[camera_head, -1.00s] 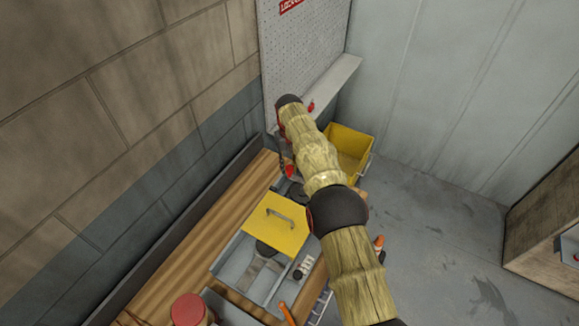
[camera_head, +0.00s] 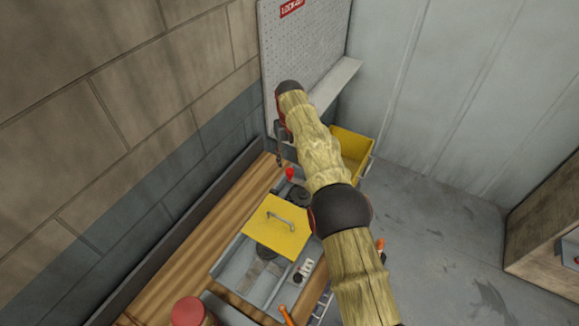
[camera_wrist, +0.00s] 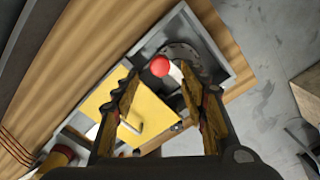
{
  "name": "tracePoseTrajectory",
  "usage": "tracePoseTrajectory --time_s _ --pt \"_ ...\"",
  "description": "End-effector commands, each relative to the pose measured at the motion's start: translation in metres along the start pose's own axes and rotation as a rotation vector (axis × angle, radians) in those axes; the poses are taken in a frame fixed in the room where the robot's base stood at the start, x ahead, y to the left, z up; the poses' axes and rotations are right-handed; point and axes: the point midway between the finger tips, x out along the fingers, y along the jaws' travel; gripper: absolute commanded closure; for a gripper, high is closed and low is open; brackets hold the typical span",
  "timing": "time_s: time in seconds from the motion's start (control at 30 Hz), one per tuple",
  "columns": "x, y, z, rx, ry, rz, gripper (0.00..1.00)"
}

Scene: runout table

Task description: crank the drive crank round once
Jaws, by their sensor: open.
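The drive crank shows as a red knob (camera_wrist: 160,66) beside a round dark flanged hub (camera_wrist: 180,50) in the wrist view. In the head view the red knob (camera_head: 290,174) stands just above the dark hub (camera_head: 299,196), past the yellow cover. My gripper (camera_wrist: 160,74) is open, with its two fingers apart on either side of the knob as seen from the wrist. In the head view my gripper (camera_head: 280,156) hangs above and slightly left of the knob, apart from it. The crank's arm is mostly hidden.
A yellow cover with a handle (camera_head: 268,236) lies over the grey housing on the wooden table (camera_head: 172,287). A yellow bin (camera_head: 350,146) stands behind my arm. A red-topped container (camera_head: 188,311) is at the near end. A wall runs along the left.

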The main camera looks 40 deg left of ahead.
Motion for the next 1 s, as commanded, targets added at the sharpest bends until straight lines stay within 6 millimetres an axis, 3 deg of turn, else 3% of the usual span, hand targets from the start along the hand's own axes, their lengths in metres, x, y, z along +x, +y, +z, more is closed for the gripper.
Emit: tracePoseTrajectory --time_s 0.1,0.3,0.77,0.87,1.0 --pt "-0.025 0.0 0.001 0.0 -0.003 0.0 0.57" --pt "-0.052 0.0 0.001 0.0 -0.001 0.0 0.57" --pt "-0.062 0.0 0.0 0.0 0.001 0.0 0.57" --pt "-0.066 -0.008 -0.001 0.01 -0.001 0.0 0.57" --pt "-0.092 -0.035 -0.004 0.042 -0.02 -0.003 0.57"
